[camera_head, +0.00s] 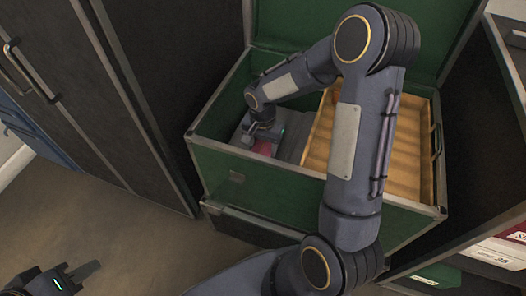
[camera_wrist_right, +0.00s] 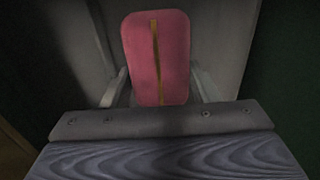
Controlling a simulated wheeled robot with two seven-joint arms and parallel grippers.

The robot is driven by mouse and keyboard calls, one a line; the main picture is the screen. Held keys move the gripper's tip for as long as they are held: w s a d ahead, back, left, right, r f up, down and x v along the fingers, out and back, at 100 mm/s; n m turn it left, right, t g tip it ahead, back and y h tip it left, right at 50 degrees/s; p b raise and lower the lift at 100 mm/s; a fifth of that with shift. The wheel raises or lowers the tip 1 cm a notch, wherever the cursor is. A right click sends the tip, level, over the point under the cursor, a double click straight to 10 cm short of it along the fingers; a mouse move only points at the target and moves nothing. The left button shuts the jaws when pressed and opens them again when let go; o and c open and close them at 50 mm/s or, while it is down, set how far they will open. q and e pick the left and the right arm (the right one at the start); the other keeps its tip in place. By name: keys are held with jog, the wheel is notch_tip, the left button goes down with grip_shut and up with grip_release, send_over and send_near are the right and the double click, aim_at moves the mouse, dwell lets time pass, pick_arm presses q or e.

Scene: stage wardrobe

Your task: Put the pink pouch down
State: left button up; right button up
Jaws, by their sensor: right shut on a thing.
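The pink pouch (camera_wrist_right: 143,60) has a yellow-brown stripe down its middle. In the right wrist view it stands between the two fingers of my right gripper (camera_wrist_right: 158,90), which is shut on it. In the head view only a small pink part of the pouch (camera_head: 263,148) shows below my right gripper (camera_head: 262,132), inside the green trunk (camera_head: 262,172), in its left part. Whether the pouch touches the trunk's floor cannot be told. My left gripper (camera_head: 72,276) is at the bottom left of the head view, over the floor, with its fingers only partly visible.
A wooden tray (camera_head: 408,150) fills the right part of the trunk. The raised green lid (camera_head: 425,35) stands behind. A dark cabinet (camera_head: 110,100) is close on the left. A shelf with labelled boxes (camera_head: 500,250) is at the right. My right arm hides part of the trunk.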

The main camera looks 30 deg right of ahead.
notch_tip(320, 180, down, 3)
jog(key=shift+r, duration=0.3)
jog(key=shift+f+b, duration=0.25)
jog(key=shift+b, duration=0.15)
jog(key=o, duration=1)
jog(key=shift+o, duration=0.2)
jog(key=shift+r, duration=0.15)
